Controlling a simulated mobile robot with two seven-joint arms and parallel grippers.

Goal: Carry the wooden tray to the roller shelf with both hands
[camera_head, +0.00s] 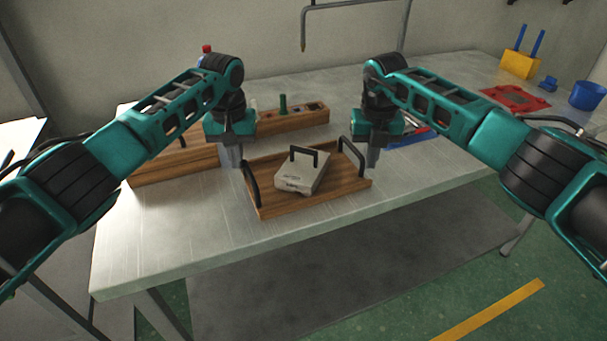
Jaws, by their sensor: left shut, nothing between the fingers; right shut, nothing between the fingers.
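The wooden tray (335,190) lies on the metal workbench near its front edge, with a dark handle at its left end and another at its right end. A grey block with a dark handle (301,174) sits in the tray. My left gripper (235,162) points down just left of the tray's left handle, shut and empty. My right gripper (373,161) points down just right of the tray's right handle, shut and empty. Both appear apart from the handles. I cannot make out a roller shelf in this view.
The workbench (140,240) has bare surface left of the tray. A wooden box (180,170) and a long wooden rack (300,122) stand behind. A red plate (515,98), a yellow holder (520,64) and a blue cup (587,95) are at the right.

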